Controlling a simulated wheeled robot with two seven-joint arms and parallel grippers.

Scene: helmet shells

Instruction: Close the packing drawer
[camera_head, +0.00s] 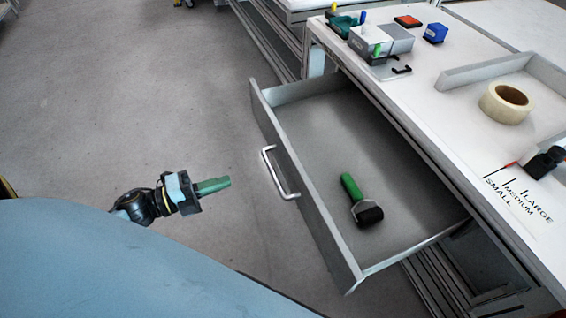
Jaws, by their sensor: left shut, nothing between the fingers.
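The grey packing drawer (304,195) stands pulled out of the workbench, its open inside showing. A metal bar handle (279,173) is on its front panel. A roller with a green grip and black head (362,202) lies on the drawer floor. My left gripper (229,181) is to the left of the drawer front, at about the handle's height in the picture. Its green fingers are together and empty, pointing toward the handle with a gap between. My right gripper is not in view.
The white workbench top (440,110) holds a tape roll (505,103), a grey box (381,42), a blue block (435,33) and a red-topped pad (408,21). Bare floor (130,90) is clear left of the drawer. My blue body covers the lower left.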

